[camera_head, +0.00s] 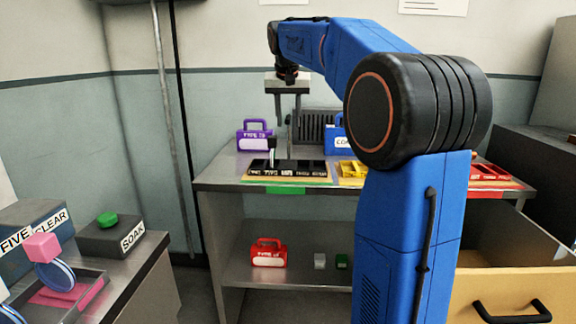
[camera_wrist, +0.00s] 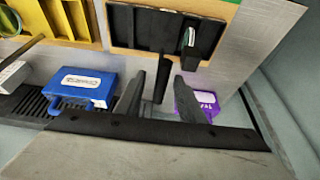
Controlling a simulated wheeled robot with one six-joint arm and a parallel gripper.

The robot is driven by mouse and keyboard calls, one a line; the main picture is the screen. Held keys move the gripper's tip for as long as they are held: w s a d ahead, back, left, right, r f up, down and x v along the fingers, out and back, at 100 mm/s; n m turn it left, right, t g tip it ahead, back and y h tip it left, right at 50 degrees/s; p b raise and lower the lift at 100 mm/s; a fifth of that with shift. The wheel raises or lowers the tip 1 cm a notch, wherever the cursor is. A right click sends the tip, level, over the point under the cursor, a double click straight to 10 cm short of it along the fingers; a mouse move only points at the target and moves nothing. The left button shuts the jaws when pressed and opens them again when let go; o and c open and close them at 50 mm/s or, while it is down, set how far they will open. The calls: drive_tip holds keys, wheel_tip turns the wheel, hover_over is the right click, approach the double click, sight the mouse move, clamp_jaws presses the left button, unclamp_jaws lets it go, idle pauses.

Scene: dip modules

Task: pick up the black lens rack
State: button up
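The black lens rack (camera_head: 286,167) lies on a wooden board on the back table, its front edge lettered in white. It also shows at the top of the wrist view (camera_wrist: 140,25), where an upright lens in a dark holder (camera_wrist: 191,37) stands at its right part. My gripper (camera_head: 288,118) hangs above and behind the rack, fingers pointing down. In the wrist view my gripper (camera_wrist: 162,82) has its two fingers apart. A dark upright post (camera_wrist: 163,70) shows between them; I cannot tell whether it belongs to the rack. Nothing is clearly held.
A purple case (camera_head: 254,137) and a blue case (camera_wrist: 84,88) stand near the rack, with a dark slotted rack (camera_wrist: 28,104) behind. Yellow (camera_head: 352,170) and red (camera_head: 489,172) racks are to the right. A red case (camera_head: 268,254) sits on the lower shelf. A drawer (camera_head: 512,290) is open.

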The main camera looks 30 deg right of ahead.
sight(289, 140)
drive_tip(key=x, duration=0.5)
drive_tip(key=shift+w, duration=0.1)
drive_tip(key=shift+c, duration=0.6)
clamp_jaws()
drive_tip(key=shift+r, duration=0.1)
idle(0.5)
